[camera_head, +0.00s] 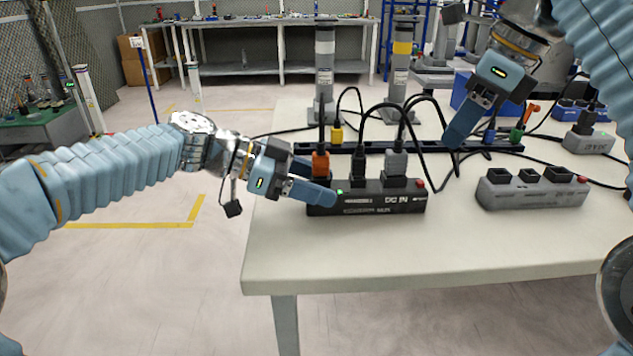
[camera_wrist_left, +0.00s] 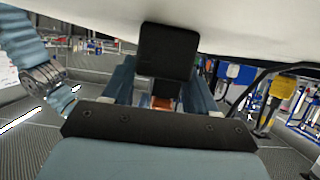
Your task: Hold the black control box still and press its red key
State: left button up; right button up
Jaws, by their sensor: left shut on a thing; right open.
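The black control box (camera_head: 365,205) lies on the table with several plugs in its top, an orange one (camera_head: 320,165) at the left. Its red key (camera_head: 420,184) is at the right end of the top, uncovered. In the left wrist view the orange plug (camera_wrist_left: 162,103) shows between my left fingers; a dark block there is hard to identify. My right gripper (camera_head: 462,125) is open and empty, above and behind the red key, pointing down and left.
A grey box (camera_head: 532,195) with its own red button lies to the right on the white table (camera_head: 450,245). Behind the black box run a long black strip (camera_head: 440,147) and looping cables. Two posts (camera_head: 325,75) stand further back. The table front is clear.

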grip_shut()
dwell(1.6)
